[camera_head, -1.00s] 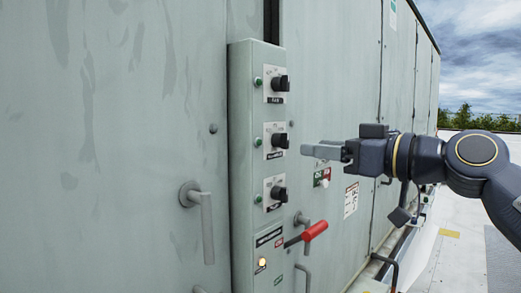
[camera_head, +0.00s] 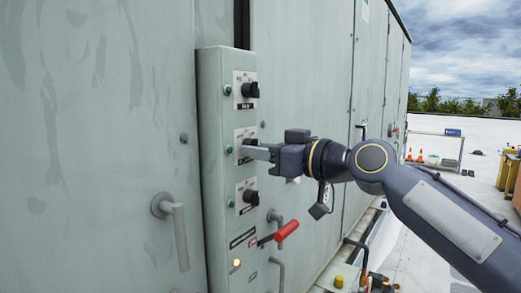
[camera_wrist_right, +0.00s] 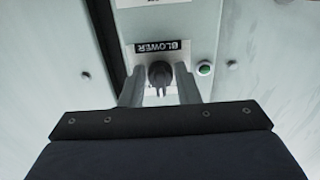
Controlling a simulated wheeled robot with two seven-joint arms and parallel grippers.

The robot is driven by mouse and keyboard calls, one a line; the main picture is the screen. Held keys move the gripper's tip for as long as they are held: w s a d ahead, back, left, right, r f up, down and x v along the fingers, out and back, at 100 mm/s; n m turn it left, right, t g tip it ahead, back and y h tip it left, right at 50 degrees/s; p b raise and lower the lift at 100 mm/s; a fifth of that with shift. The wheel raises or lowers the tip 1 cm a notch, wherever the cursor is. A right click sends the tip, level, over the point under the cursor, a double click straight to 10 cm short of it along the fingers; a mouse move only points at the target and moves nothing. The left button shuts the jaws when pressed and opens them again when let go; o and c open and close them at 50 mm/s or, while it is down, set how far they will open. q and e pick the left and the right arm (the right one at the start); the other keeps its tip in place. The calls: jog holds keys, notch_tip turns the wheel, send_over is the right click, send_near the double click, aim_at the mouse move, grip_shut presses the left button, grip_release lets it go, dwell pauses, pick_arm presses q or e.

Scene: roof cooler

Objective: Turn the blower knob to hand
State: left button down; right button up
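The blower knob (camera_wrist_right: 160,73) is black, with its BLOWER label (camera_wrist_right: 158,46) upside down in the right wrist view. In the head view it is the middle knob (camera_head: 249,142) of three on a narrow grey-green panel (camera_head: 212,230), partly hidden by my gripper. My right gripper (camera_head: 258,153) is at this knob. In the right wrist view the open fingers (camera_wrist_right: 158,88) stand on either side of the knob, with a visible gap on each side. The knob's pointer position is hard to read. My left gripper is not in view.
Another knob (camera_head: 250,90) is above and one (camera_head: 250,197) below, each with a green light beside it. A red lever (camera_head: 286,231) sticks out below right. A door handle (camera_head: 172,225) is at left. Open roof lies at right, with orange cones (camera_head: 414,156).

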jog(key=c, duration=0.5)
